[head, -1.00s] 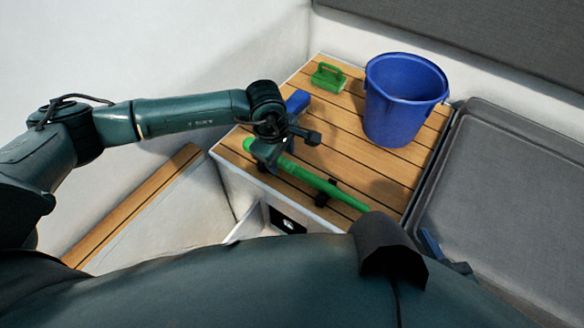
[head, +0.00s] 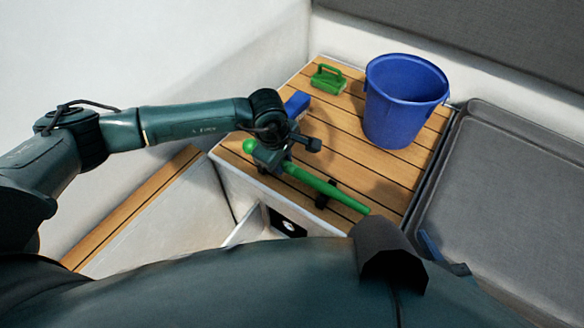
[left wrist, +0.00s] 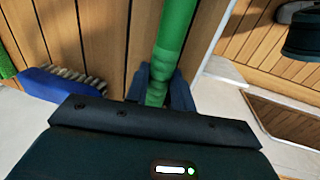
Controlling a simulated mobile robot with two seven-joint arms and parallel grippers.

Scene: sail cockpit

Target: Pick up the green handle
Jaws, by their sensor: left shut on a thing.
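The green handle (head: 327,187) is a long bar with a round knob at its left end, lying along the front part of the slatted wooden top. Dark supports show beneath it. My left gripper (head: 275,160) is at the handle near the knob end and is shut on it. In the left wrist view the handle (left wrist: 176,35) runs up from between the fingers of my left gripper (left wrist: 160,92). The gripper body hides the near end there. I cannot tell whether the handle is clear of its supports. My right gripper is not in view.
A blue bucket (head: 392,115) and a green scrubber with a grip (head: 328,79) stand on the wooden top (head: 345,132). A blue brush (head: 297,103) lies close behind my left gripper, and its bristles show in the left wrist view (left wrist: 60,85). A grey cushion (head: 515,190) is at right.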

